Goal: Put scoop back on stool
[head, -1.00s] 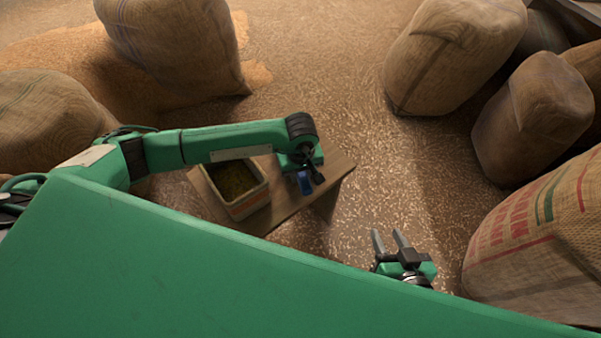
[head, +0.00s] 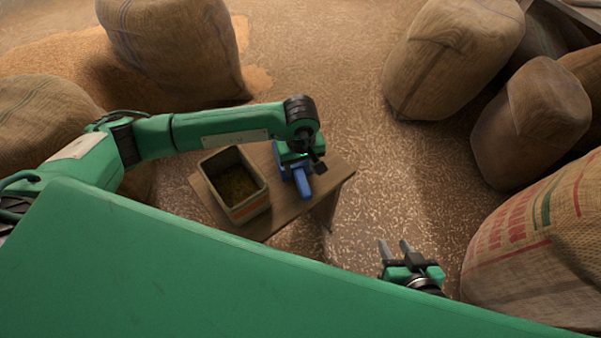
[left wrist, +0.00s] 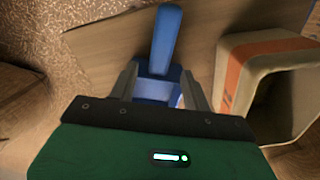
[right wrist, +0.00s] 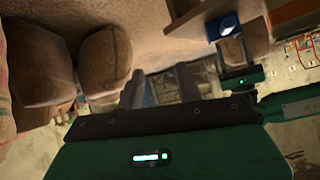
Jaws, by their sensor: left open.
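The blue scoop (head: 303,185) is at the right part of the wooden stool's top (head: 338,172), beside the tin. It appears to lie on the wood, though the gripper hides part of it. In the left wrist view the scoop's handle (left wrist: 166,40) points away from the gripper, and its wider part sits between the fingers. My left gripper (head: 300,166) is over the scoop, its fingers apart on either side; in the left wrist view the gripper (left wrist: 162,82) shows gaps beside the scoop. My right gripper (head: 393,246) is open and empty, right of and below the stool.
An open square tin (head: 262,200) with grain inside stands on the stool, left of the scoop. Full burlap sacks stand behind (head: 175,50), at the back right (head: 450,55) and close on the right (head: 540,245). Grain-strewn floor (head: 365,160) lies clear between them.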

